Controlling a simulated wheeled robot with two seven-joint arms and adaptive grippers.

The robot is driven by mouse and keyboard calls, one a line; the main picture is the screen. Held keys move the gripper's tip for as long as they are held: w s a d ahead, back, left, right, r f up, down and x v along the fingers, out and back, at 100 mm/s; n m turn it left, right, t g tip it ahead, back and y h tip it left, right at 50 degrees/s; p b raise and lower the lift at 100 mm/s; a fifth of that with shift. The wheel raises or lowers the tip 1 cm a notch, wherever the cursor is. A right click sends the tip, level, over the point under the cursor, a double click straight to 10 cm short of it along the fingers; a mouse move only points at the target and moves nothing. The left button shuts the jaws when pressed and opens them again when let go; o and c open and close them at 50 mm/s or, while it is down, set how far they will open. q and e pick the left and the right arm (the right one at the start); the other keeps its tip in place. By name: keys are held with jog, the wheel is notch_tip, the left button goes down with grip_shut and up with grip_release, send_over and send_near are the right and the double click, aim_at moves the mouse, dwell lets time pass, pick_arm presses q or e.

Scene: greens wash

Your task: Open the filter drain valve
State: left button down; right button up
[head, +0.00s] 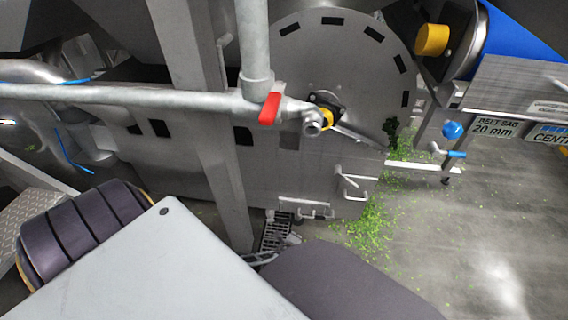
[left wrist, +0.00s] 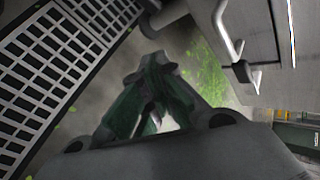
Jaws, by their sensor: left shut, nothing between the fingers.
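A valve with a red lever (head: 270,108) sits on the grey pipe in the head view, its lever slanting across the horizontal run. A second valve with a blue lever (head: 455,154) is at the right. No label shows which is the filter drain valve. My left gripper (head: 291,240) is low near the floor, below and well apart from the red lever, partly hidden behind my own arm. In the left wrist view my left gripper (left wrist: 158,68) has its fingers shut and empty. My right gripper is not in view.
A floor grate (head: 274,232) lies beside my left gripper; it also fills the left of the left wrist view (left wrist: 50,80). A grey metal housing (head: 290,180) with protruding handles (head: 352,185) stands close by. Green scraps (head: 370,225) litter the floor. Open floor (head: 480,240) is at the right.

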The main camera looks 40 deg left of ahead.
pick_arm(q)
jog(key=s+a+f+m+t, duration=0.1)
jog(key=s+a+f+m, duration=0.2)
jog(key=m, duration=0.8)
notch_tip(320, 180, down, 3)
jog(key=a, duration=0.2)
jog(key=shift+s+a, duration=0.25)
jog(key=shift+a, duration=0.1)
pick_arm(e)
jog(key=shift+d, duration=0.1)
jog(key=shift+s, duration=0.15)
pick_arm(q)
jog(key=shift+w, duration=0.1)
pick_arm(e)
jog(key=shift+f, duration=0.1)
